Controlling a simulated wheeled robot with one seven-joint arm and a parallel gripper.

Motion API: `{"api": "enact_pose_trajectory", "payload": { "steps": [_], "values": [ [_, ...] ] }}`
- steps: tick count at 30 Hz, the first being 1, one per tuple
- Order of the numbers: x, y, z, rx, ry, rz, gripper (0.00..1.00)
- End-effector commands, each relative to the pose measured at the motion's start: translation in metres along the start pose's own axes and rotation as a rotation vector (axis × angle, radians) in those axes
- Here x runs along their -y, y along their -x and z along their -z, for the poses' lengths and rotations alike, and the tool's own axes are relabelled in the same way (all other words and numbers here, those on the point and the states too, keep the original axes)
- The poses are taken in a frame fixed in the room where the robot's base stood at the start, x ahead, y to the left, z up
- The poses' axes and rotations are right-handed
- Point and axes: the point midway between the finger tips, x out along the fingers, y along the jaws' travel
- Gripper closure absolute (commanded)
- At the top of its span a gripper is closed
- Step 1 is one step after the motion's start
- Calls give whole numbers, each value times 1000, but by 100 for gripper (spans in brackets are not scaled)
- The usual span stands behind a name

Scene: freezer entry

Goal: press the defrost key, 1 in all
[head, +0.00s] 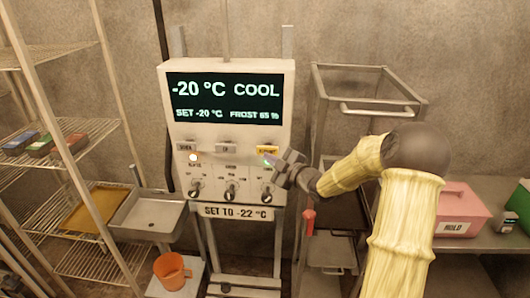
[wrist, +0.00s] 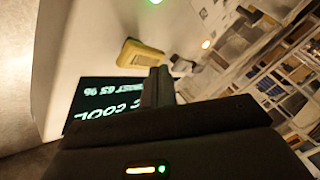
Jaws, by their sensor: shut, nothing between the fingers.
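The yellow defrost key (head: 267,150) sits at the upper right of the white control panel (head: 283,100), below the dark display (head: 226,97). The display reads -20 °C COOL, SET -20 °C, FROST 65 %. My gripper (head: 274,163) is shut and empty, just below and right of the yellow key. In the wrist view the shut fingers (wrist: 160,80) point toward the panel, beside the yellow key (wrist: 142,54). I cannot tell whether the tips touch the panel. A green lamp (wrist: 155,2) is lit near the key.
Two grey keys (head: 186,146) (head: 225,148) are left of the yellow key, with an orange lamp (head: 193,157). Several knobs (head: 231,190) and a SET TO -22 °C plate (head: 236,212) are below. Wire shelves (head: 75,140) stand left; a cart (head: 365,90) and pink box (head: 460,208) stand right.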

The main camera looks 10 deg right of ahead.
Motion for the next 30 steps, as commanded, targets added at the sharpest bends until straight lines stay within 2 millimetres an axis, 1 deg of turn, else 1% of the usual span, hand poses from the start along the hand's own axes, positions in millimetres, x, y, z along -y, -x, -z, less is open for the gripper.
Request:
{"api": "enact_pose_trajectory", "payload": {
  "steps": [6, 25, 30],
  "values": [
    [-1, -5, -1, -4, 1, 2, 100],
    [-2, -8, 0, -6, 1, 5, 100],
    [-8, -5, -8, 4, 1, -4, 100]
  ]
}}
